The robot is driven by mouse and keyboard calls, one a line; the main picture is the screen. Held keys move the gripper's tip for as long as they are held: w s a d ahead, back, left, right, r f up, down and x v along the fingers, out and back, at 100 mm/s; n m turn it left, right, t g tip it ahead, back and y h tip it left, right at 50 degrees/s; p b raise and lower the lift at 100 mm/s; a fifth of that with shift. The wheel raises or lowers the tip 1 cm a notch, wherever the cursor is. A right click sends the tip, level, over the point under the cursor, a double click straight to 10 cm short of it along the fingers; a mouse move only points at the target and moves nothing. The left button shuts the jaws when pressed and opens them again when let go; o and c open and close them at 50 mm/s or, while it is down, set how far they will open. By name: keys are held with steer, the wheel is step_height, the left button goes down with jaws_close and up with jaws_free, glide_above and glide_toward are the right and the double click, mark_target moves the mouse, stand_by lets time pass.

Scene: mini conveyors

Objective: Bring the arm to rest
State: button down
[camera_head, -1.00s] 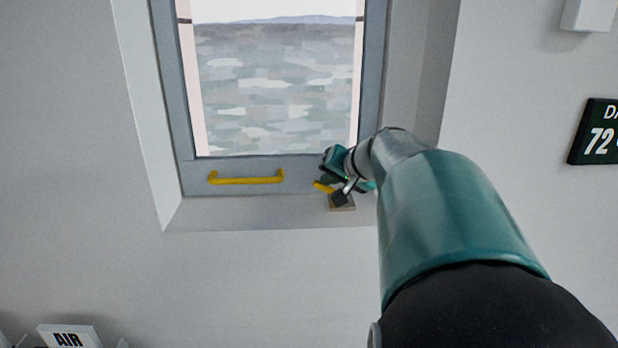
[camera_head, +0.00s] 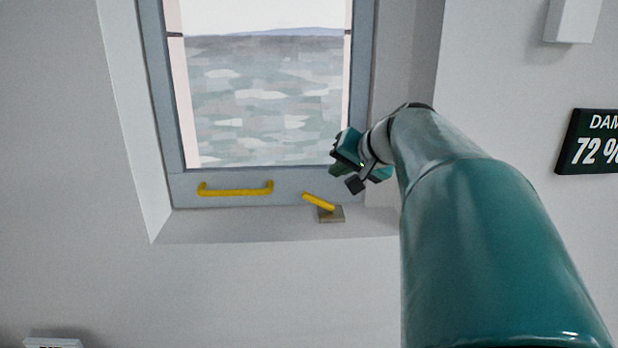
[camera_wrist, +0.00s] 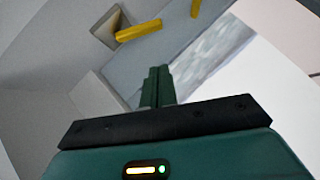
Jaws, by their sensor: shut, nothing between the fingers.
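My teal arm reaches up from the lower right in the head view. My gripper (camera_head: 355,184) is at the lower right corner of the window, to the right of and above the yellow latch lever (camera_head: 318,201). In the wrist view my gripper's fingers (camera_wrist: 158,84) are together with nothing between them. The lever, on its small grey-brown base (camera_head: 331,216), also shows in the wrist view (camera_wrist: 138,30), apart from the fingers.
The window frame (camera_head: 290,187) carries a yellow bar handle (camera_head: 236,189) left of the lever. The wall recess ledge (camera_head: 270,226) runs below. A dark sign (camera_head: 594,142) and a white box (camera_head: 572,20) are on the right wall.

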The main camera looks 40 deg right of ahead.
steer(key=v, duration=0.5)
steer(key=shift+a+r, duration=0.15)
steer(key=shift+w, duration=0.1)
steer(key=a+f+n+g+y, duration=0.1)
steer(key=a+f+n+g, duration=0.1)
steer(key=a+f, duration=0.5)
steer(key=a+f+n+g+y, duration=0.1)
steer(key=a+f+n, duration=0.15)
steer(key=a, duration=0.85)
steer(key=s+a+f+n+g+h, duration=0.1)
steer(key=s+a+f+n+g, duration=0.1)
steer(key=s+a+f+n, duration=0.3)
steer(key=s+a+f, duration=0.4)
steer(key=a+f, duration=0.2)
steer(key=f, duration=0.1)
steer(key=shift+a, duration=0.3)
steer(key=shift+s+f, duration=0.1)
